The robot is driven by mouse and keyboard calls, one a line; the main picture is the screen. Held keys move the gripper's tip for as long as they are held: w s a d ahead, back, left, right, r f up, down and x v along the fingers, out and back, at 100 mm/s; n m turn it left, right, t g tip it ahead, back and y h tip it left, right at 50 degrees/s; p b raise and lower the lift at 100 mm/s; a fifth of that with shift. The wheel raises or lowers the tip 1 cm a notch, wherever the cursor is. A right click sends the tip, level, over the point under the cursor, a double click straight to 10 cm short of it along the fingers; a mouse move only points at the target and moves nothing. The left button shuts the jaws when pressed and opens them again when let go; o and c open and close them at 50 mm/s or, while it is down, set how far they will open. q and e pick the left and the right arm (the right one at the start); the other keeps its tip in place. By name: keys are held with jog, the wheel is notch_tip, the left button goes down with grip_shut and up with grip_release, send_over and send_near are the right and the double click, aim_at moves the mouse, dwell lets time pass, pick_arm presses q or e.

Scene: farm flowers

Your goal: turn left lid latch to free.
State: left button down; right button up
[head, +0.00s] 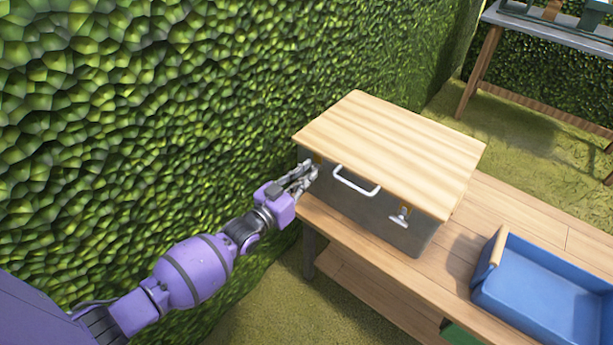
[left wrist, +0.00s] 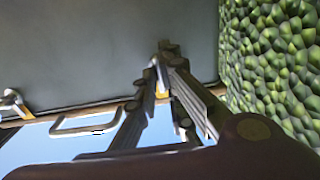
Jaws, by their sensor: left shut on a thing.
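A grey box with a light wooden lid (head: 395,145) stands on a wooden bench. Its grey front (head: 375,212) carries a white handle (head: 355,182) in the middle, also in the left wrist view (left wrist: 85,122). The right lid latch (head: 399,217) sits right of the handle; it also shows in the left wrist view (left wrist: 14,104). My left gripper (head: 312,172) is at the front's left end, and it shows in the left wrist view (left wrist: 162,75). Its fingers are shut on the left lid latch, which they mostly hide. My right gripper is in neither view.
A blue crate (head: 550,290) with a wooden grip stands on the bench (head: 460,240) at the right. A green hedge (head: 150,120) runs close along the left and behind the box. Another table (head: 555,35) stands at the back right.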

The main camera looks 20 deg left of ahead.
pick_arm(q)
jog(key=c, duration=1.7)
grip_release()
jog(key=shift+s+d+f, duration=0.15)
jog(key=shift+s+d, duration=0.05)
jog(key=shift+d, duration=0.15)
jog(key=shift+c, duration=0.2)
jog(key=v, duration=1.2)
jog(key=shift+w+a, duration=0.1)
